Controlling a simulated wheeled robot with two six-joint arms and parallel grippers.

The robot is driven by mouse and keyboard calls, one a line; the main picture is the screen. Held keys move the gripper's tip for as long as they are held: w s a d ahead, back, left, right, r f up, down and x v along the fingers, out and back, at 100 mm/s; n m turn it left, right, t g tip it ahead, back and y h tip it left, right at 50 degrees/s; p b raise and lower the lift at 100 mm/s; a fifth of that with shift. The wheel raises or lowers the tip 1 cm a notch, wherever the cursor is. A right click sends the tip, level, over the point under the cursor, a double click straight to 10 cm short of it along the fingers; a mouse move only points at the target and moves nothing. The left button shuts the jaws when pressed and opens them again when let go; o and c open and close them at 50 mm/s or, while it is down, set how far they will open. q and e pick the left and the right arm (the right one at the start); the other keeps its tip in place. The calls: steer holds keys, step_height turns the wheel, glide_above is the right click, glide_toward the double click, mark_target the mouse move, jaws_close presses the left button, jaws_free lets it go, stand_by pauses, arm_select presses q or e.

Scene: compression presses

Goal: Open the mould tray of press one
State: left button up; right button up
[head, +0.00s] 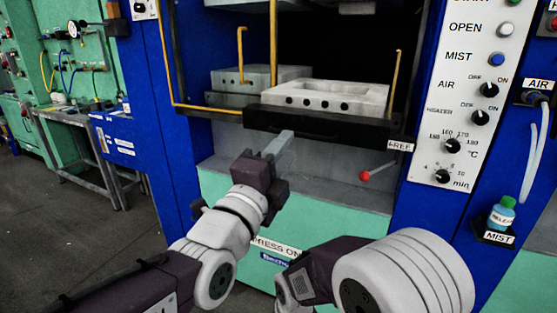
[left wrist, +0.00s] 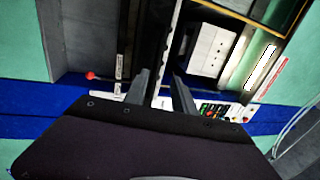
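Press one has a blue frame and a pale green lower panel (head: 235,222), with a label partly hidden by my arm. Its mould tray (head: 340,127) has a dark front bar and carries a pale mould block (head: 325,95) with holes along its front. My left gripper (head: 280,145) is at the tray's front bar, left of its middle, fingers pointing up towards it. In the left wrist view the fingers (left wrist: 161,76) are spread, with the long bar (left wrist: 166,45) showing between and beyond them. Contact cannot be told. My right arm is at the lower right; its gripper is out of view.
A red-knobbed lever (head: 365,176) stands below the tray's right part. A control panel (head: 462,95) with buttons and dials is at right, above a small release bottle (head: 501,213) on a shelf. A grey workbench (head: 75,125) stands at far left, with clear floor before it.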

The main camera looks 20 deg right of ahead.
arm_select(q)
steer(key=v, duration=0.4)
